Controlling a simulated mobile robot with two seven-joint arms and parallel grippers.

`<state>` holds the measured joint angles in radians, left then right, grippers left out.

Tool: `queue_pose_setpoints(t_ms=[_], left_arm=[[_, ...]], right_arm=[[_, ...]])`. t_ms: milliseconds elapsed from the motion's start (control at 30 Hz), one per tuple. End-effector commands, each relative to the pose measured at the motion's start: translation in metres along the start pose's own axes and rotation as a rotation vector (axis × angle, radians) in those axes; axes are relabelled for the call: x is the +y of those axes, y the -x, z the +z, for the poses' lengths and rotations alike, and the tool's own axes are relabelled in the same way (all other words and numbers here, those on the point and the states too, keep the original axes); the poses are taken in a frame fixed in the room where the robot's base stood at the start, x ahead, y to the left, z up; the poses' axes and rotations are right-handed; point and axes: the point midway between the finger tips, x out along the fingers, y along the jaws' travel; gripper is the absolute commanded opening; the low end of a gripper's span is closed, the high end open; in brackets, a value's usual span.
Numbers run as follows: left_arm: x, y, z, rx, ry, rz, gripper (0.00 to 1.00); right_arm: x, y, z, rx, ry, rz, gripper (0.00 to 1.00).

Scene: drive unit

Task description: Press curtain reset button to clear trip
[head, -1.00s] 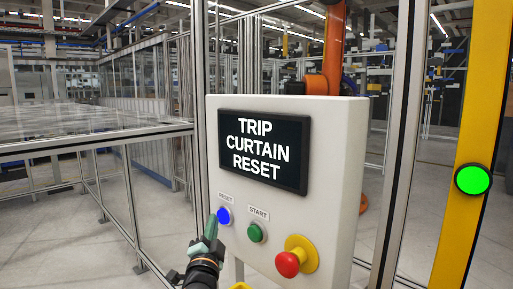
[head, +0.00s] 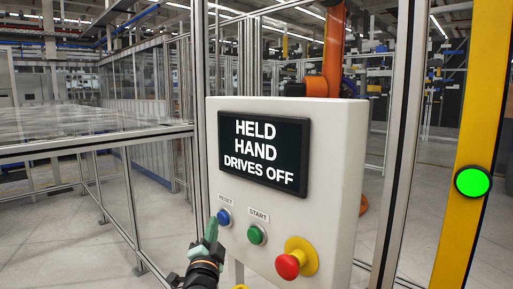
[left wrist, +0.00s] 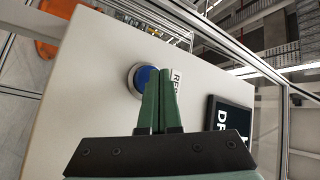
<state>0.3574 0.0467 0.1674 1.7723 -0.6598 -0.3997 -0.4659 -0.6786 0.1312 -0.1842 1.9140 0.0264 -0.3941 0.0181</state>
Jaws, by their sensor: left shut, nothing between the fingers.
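The blue reset button (head: 224,217) sits at the lower left of the white control box (head: 340,205), under a "RESET" label. It is unlit. The display (head: 264,152) reads "HELD HAND DRIVES OFF". My left gripper (head: 211,226) is shut and empty, with its green fingertips just beside the button in the head view. In the left wrist view the shut fingers (left wrist: 159,80) overlap the right part of the blue button (left wrist: 144,77). I cannot tell whether they touch it. My right gripper is not in view.
A green start button (head: 256,235) and a red emergency stop (head: 289,265) on a yellow base are to the right on the same box. A yellow post (head: 468,125) carries a lit green lamp (head: 472,181). Metal-framed clear fencing stands behind and left.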

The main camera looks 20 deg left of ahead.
Motion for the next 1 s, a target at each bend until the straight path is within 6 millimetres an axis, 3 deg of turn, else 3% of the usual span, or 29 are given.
queue_pose_setpoints(t_ms=[533,1000], left_arm=[[-0.008,0.009,0.007,-0.002,-0.001,0.000,0.00],[-0.032,0.041,0.030,-0.003,-0.002,0.000,0.00]], right_arm=[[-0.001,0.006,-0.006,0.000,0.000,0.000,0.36],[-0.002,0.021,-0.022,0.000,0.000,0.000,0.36]])
